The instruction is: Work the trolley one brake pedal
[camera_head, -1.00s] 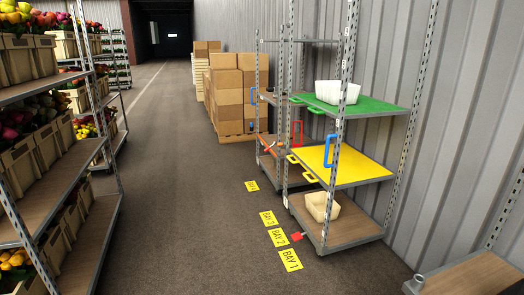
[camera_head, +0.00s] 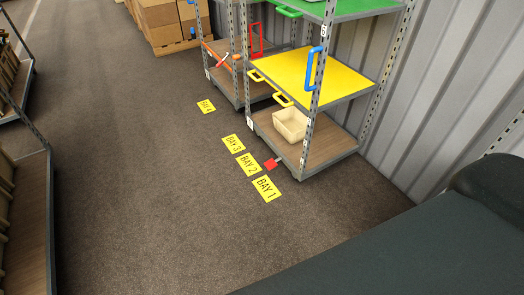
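The nearest trolley (camera_head: 305,175) stands against the corrugated wall at upper right, with a yellow shelf (camera_head: 310,75), a green shelf (camera_head: 340,8) and a wooden bottom deck. A red brake pedal (camera_head: 271,164) sticks out low at its front left corner, just above the floor between the BAY 2 sign (camera_head: 248,164) and the BAY 1 sign (camera_head: 266,189). I cannot tell whether the pedal is up or down. A small white label on the trolley's post is too small to read. Neither of my grippers is in view.
A cream crate (camera_head: 291,124) sits on the near trolley's bottom deck. A second trolley (camera_head: 238,88) stands behind it. Cardboard boxes (camera_head: 165,22) are stacked farther back. A flower rack (camera_head: 28,220) lines the left. The floor between is clear.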

